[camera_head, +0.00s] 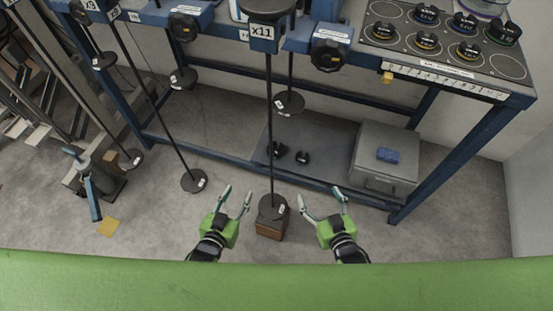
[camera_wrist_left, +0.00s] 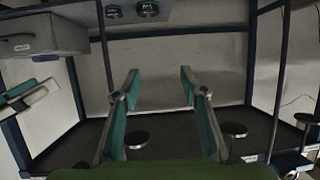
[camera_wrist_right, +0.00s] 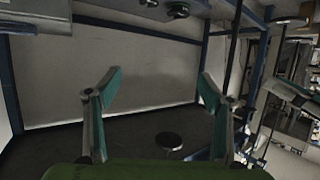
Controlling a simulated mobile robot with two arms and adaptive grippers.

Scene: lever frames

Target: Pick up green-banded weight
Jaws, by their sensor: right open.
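Several dark weights with coloured bands sit on the tray at the top right of the head view. The one at the tray's right side (camera_head: 503,30) appears to have a green band, though it is small in view. My left gripper (camera_head: 236,194) is open and empty, low in front of the bench and left of the central hanging rod. My right gripper (camera_head: 322,198) is open and empty, to the right of that rod. Both are well below and left of the tray, touching no weight. Their open fingers also show in the left wrist view (camera_wrist_left: 159,75) and right wrist view (camera_wrist_right: 160,75).
A blue-framed bench carries the weight tray (camera_head: 440,78). Long rods with disc ends hang from it, one disc (camera_head: 272,207) between my grippers above a wooden block (camera_head: 270,230).

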